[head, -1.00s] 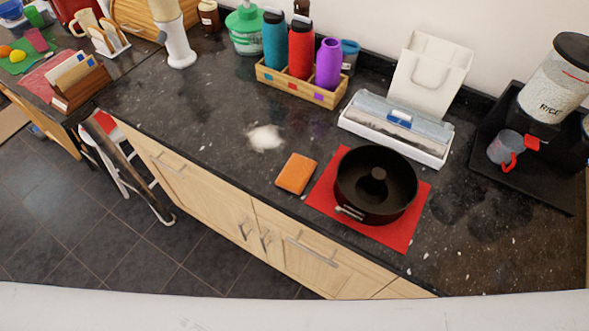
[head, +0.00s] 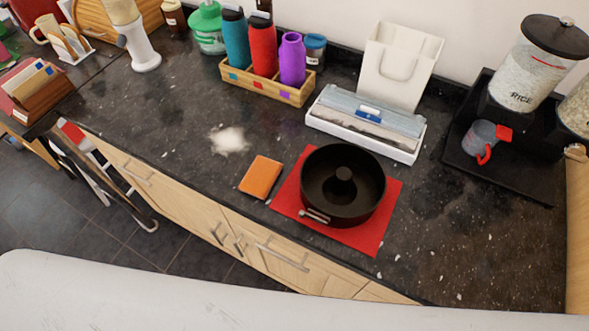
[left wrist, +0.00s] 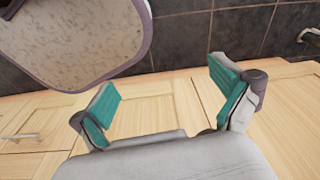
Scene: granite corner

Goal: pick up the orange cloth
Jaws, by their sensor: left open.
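The orange cloth (head: 261,177) is a small folded rectangle lying flat on the dark granite counter in the head view. It lies just left of a red mat (head: 376,232) and near the counter's front edge. My left gripper (left wrist: 165,98) shows in the left wrist view with its teal-padded fingers wide apart and nothing between them. Wooden cabinet fronts (left wrist: 140,132) show beyond the fingers, and the cloth is not in that view. Neither gripper shows in the head view.
A black ring pan (head: 343,187) stands on the red mat, right of the cloth. A white powder patch (head: 229,139) lies behind and left of the cloth. A bottle crate (head: 268,88) and a white wrap box (head: 366,124) stand further back. The counter left of the cloth is clear.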

